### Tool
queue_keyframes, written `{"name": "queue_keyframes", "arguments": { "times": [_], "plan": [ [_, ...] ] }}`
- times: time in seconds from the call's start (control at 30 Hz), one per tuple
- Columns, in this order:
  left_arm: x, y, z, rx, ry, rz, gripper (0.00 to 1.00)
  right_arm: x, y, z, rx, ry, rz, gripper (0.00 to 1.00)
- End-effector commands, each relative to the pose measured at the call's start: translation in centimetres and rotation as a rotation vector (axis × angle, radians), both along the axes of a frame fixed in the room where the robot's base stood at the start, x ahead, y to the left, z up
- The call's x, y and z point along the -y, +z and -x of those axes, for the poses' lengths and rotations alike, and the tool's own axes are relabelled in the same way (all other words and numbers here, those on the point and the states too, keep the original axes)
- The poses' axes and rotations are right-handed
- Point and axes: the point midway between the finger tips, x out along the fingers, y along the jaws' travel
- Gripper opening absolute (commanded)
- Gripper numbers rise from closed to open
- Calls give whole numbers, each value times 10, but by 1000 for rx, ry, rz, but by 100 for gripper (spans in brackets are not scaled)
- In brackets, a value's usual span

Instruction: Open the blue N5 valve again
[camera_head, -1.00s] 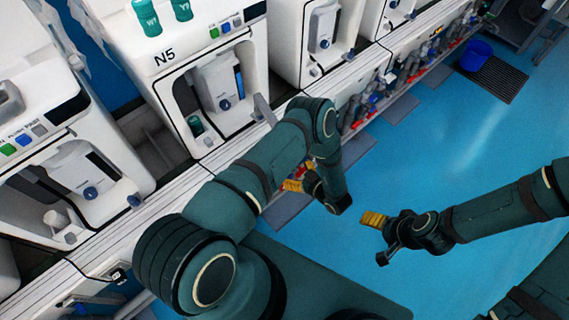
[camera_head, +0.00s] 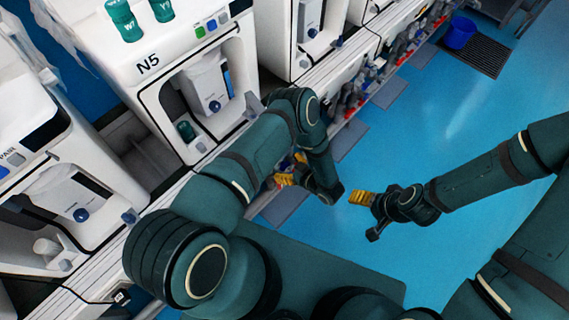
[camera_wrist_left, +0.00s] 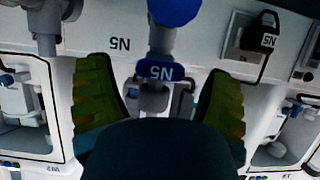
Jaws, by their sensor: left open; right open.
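My left gripper (camera_wrist_left: 157,78) is open, with one finger on each side of the handle; I see no contact. In the head view my left gripper (camera_head: 287,178) is low at the bench front, partly behind my own arm, and the valve cannot be made out clearly there. My right gripper (camera_head: 362,198) is open and empty over the blue floor.
A round blue part (camera_wrist_left: 175,10) is at the top of the wrist view. More valves (camera_head: 372,78) line the bench front.

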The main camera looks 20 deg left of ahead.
Motion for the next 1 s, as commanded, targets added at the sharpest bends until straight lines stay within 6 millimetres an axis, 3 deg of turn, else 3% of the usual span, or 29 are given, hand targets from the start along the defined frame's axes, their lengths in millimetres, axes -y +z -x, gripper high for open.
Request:
{"name": "queue_keyframes", "arguments": {
  "times": [0.3,0.37,0.5,1.0],
  "plan": [
    [0,0,0,0,0,0,80,0,0,0,0,0,0,80],
    [0,0,0,0,0,0,63,0,0,0,0,0,0,80],
    [0,0,0,0,0,0,14,0,0,0,0,0,0,80],
    [-1,1,1,106,-3,35,12,0,6,1,-3,0,-1,80]
  ]
}}
